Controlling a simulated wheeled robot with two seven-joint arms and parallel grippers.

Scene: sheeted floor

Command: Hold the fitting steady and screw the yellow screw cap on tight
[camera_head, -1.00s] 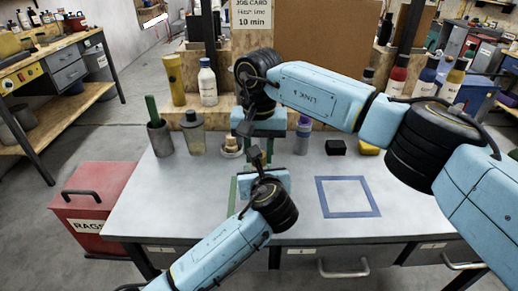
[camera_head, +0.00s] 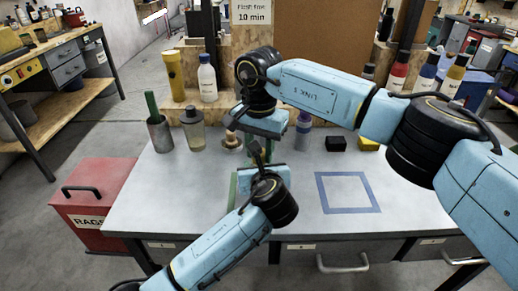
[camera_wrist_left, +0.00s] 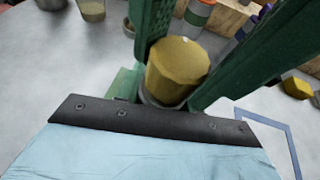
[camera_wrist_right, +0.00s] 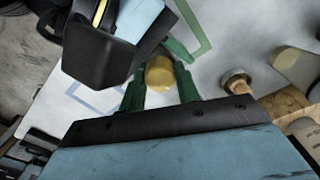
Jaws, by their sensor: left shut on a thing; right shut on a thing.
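The yellow screw cap (camera_wrist_left: 178,62) is between green fingers in the left wrist view, with a grey ring (camera_wrist_left: 163,100) just under it. The cap (camera_wrist_right: 160,72) also shows between the fingertips of my right gripper (camera_wrist_right: 160,88). My right gripper is shut on it. My left gripper (camera_head: 259,152) reaches up from the front and is shut on the fitting, which is mostly hidden by fingers and cap. The two grippers meet above the table. In the head view my right arm hides the cap. I cannot tell how tightly the cap sits.
A cup with a green stick (camera_head: 159,134), a jar (camera_head: 193,130), a small round item with a wooden handle (camera_head: 231,141), and a purple-capped bottle (camera_head: 303,132) stand along the back. A blue taped square (camera_head: 348,193) is bare on the right. A red rags bin (camera_head: 95,195) stands left.

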